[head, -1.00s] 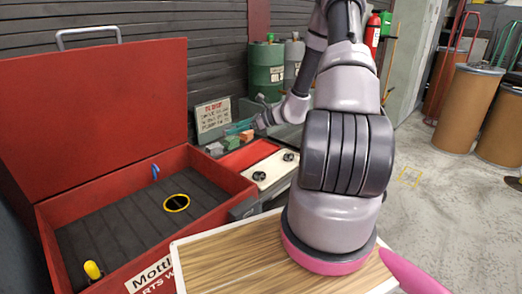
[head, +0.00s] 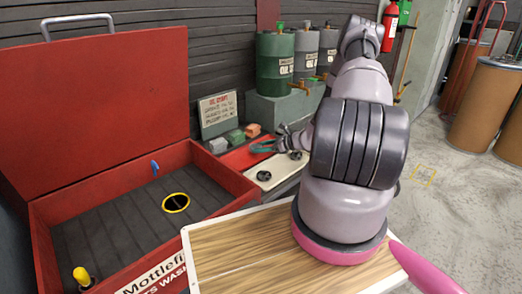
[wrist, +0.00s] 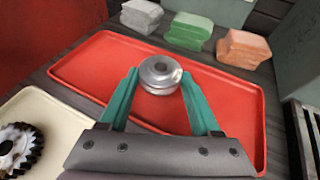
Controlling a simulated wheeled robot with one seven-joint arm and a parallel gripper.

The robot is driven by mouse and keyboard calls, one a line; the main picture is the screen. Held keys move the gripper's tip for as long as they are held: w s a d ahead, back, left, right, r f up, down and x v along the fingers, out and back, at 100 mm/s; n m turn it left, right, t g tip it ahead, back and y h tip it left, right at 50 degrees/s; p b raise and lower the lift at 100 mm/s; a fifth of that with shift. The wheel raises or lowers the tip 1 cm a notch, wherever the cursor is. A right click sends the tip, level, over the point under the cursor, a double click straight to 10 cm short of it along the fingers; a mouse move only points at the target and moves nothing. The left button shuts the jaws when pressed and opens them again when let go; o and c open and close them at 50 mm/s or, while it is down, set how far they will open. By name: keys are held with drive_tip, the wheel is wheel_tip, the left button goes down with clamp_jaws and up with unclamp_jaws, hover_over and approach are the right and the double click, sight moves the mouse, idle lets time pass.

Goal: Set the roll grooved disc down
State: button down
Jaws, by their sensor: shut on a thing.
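My gripper (wrist: 160,88) has teal fingers and is shut on a silver grooved disc (wrist: 160,74), held at the fingertips. In the wrist view the disc is over the red tray (wrist: 85,72); I cannot tell whether it touches the tray floor. In the head view my gripper (head: 262,147) is low over the red tray (head: 236,160), and the disc is too small to make out there.
A cream tray (wrist: 50,108) with dark gears (wrist: 18,148) lies beside the red tray. Green (wrist: 188,31), white and orange cloth stacks stand behind it. The open red parts washer (head: 60,196) is at left. Drums (head: 275,65) stand at the back.

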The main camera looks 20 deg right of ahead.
drive_tip(key=shift+f, duration=0.45)
drive_tip(key=shift+f, duration=0.15)
drive_tip(key=shift+c, duration=0.5)
unclamp_jaws()
